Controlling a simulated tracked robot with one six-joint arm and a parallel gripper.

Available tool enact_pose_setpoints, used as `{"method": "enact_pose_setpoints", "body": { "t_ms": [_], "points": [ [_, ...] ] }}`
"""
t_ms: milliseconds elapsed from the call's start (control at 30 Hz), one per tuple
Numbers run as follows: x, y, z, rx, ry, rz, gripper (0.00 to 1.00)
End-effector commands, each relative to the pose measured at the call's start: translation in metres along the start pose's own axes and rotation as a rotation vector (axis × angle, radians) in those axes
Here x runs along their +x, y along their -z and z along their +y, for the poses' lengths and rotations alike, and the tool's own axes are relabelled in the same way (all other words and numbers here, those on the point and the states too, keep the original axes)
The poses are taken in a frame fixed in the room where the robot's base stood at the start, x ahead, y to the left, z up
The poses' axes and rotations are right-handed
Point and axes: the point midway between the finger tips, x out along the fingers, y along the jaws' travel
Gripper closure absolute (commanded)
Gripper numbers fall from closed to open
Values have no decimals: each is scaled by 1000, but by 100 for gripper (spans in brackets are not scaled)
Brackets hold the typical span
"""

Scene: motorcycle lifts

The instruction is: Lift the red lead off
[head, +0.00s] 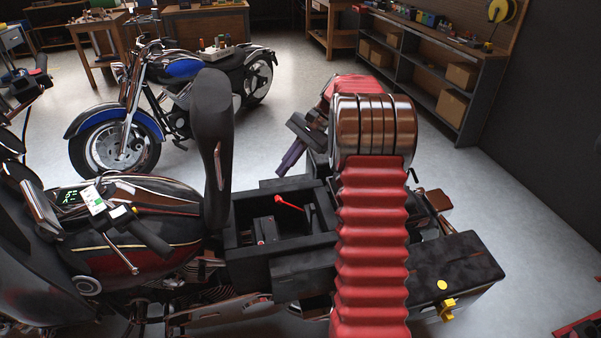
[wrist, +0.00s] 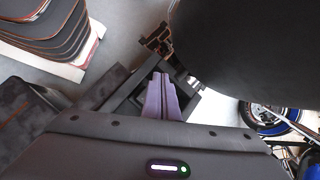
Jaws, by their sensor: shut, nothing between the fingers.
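The red lead (head: 290,203) shows as a short red piece inside the open black compartment (head: 232,250) of the near motorcycle, in the head view. A dark block, perhaps the battery, sits in the compartment, with a small red spot low at its left. My gripper (head: 291,160) has purple fingers and is above and behind the compartment, apart from the lead. In the wrist view my gripper (wrist: 162,82) is shut and empty, with the compartment (wrist: 125,92) behind its fingers. The lead cannot be made out in that view.
The raised black seat (head: 212,125) stands upright left of the compartment and fills the upper right of the wrist view. A black side case (head: 450,265) lies to the right. A blue motorcycle (head: 185,70) and shelves (head: 420,70) stand further back.

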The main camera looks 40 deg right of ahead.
Motion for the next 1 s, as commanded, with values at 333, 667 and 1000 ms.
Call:
{"method": "enact_pose_setpoints", "body": {
  "t_ms": [333,667,1000],
  "points": [
    [-3,-94,-2,-217,-86,133,100],
    [-2,-173,19,-434,-157,252,100],
    [3,-240,57,-673,-222,372,100]
  ]
}}
